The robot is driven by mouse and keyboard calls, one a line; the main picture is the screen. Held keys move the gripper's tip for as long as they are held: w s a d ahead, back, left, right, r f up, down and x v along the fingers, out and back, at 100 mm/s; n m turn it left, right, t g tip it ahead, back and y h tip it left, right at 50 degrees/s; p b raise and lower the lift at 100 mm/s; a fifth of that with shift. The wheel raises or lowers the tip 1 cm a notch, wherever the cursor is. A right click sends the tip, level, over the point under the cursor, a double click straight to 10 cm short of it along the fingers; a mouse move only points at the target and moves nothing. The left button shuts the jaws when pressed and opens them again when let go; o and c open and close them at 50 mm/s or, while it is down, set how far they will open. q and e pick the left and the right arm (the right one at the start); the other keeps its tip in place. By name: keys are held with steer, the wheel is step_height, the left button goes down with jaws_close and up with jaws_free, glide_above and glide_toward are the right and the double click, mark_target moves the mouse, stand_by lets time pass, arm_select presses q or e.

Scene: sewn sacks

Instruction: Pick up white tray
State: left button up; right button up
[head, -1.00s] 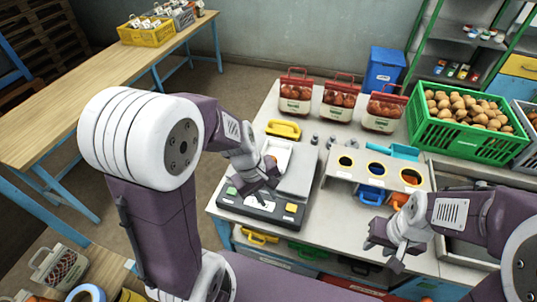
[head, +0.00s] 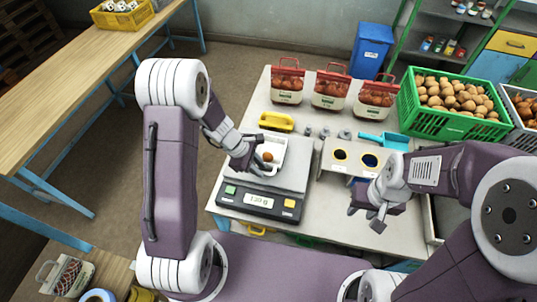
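The white tray (head: 278,148) sits on the grey platform of a scale (head: 262,203) in the head view. A round brown item (head: 267,156) lies in it. My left gripper (head: 250,160) is at the tray's left side, with its fingers close to the rim and partly covering it. I cannot tell whether those fingers are apart or shut on the rim. My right gripper (head: 366,211) is over the right part of the table, away from the tray. Its fingers are apart and nothing shows between them.
A yellow-handled object (head: 277,121) lies behind the tray. A sorting stand with round holes (head: 336,168) and a blue scoop (head: 384,141) are to the right. Red-topped bags (head: 330,92) and a green crate of potatoes (head: 428,119) stand further back.

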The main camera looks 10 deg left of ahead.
arm_select(q)
steer(key=shift+s+d+f, duration=0.2)
steer(key=shift+d+f, duration=0.4)
steer(key=shift+d, duration=0.25)
steer(key=shift+w+a, duration=0.1)
steer(key=shift+w+a+f, duration=0.15)
steer(key=shift+a, duration=0.1)
jaws_close()
steer(key=shift+d, duration=0.2)
steer(key=shift+r, duration=0.25)
steer(key=shift+r+p, duration=0.3)
steer(key=shift+r, duration=1.7)
steer(key=s+d+r, duration=0.2)
steer(key=d+r, duration=0.4)
steer(key=d, duration=0.5)
steer(key=shift+s+d+r, duration=0.15)
steer(key=shift+s+r, duration=0.05)
steer(key=shift+r, duration=0.05)
